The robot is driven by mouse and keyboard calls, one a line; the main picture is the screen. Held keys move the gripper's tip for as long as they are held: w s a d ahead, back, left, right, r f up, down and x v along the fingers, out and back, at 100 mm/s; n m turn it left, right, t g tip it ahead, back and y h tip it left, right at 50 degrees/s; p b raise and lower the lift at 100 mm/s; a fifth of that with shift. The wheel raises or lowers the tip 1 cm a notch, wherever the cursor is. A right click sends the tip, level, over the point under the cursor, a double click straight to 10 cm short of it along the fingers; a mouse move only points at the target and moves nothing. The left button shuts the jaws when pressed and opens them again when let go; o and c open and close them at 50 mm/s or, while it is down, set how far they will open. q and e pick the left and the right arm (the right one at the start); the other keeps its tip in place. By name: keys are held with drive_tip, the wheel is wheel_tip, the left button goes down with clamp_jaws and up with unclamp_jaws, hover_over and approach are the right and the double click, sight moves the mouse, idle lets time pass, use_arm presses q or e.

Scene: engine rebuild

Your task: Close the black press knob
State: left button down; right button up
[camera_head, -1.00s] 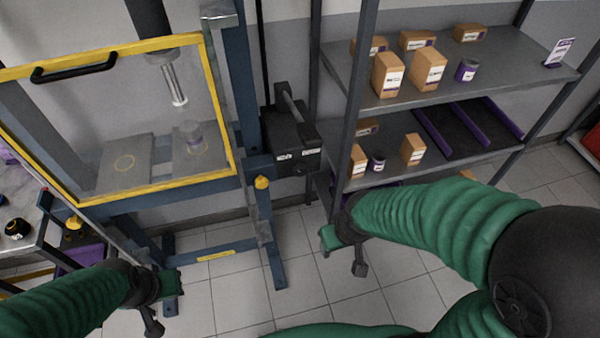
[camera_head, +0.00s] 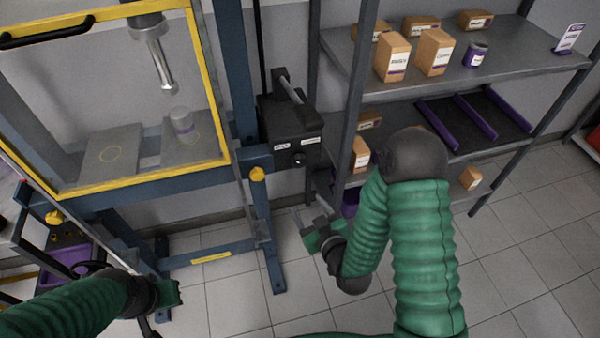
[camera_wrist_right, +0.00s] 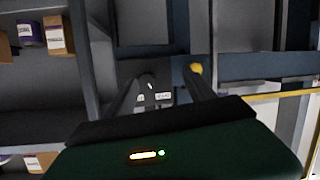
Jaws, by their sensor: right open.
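The black press knob (camera_head: 298,159) is a small round knob on the front of a black box (camera_head: 288,130) on the right side of the blue press. It also shows in the right wrist view (camera_wrist_right: 151,87), between the two fingers. My right gripper (camera_head: 310,214) is open and empty, below and slightly right of the knob in the head view, apart from it. Its fingers (camera_wrist_right: 160,88) point toward the black box in the wrist view. My left gripper (camera_head: 165,297) is at the lower left, far from the knob; its jaws are not clear.
A yellow knob (camera_head: 258,174) sits on the press frame left of the black box. The press has a yellow-framed clear guard (camera_head: 110,187). A grey shelf (camera_head: 470,75) with cartons stands close on the right. Tiled floor (camera_head: 235,300) is open below.

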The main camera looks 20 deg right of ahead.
drive_tip(key=s+d+m+t+h+b, duration=0.1)
drive_tip(key=s+d+m+t+h, duration=0.1)
drive_tip(key=t, duration=0.1)
drive_tip(key=b, duration=0.2)
approach(300, 164)
drive_tip(key=w, duration=0.6)
drive_tip(key=w+p, duration=0.1)
drive_tip(key=w, duration=0.3)
drive_tip(key=shift+w+d+f, duration=0.1)
drive_tip(key=shift+d, duration=0.25)
use_arm(q)
wheel_tip(300, 164, down, 3)
drive_tip(key=shift+s, duration=0.1)
use_arm(e)
drive_tip(key=c, duration=1.4)
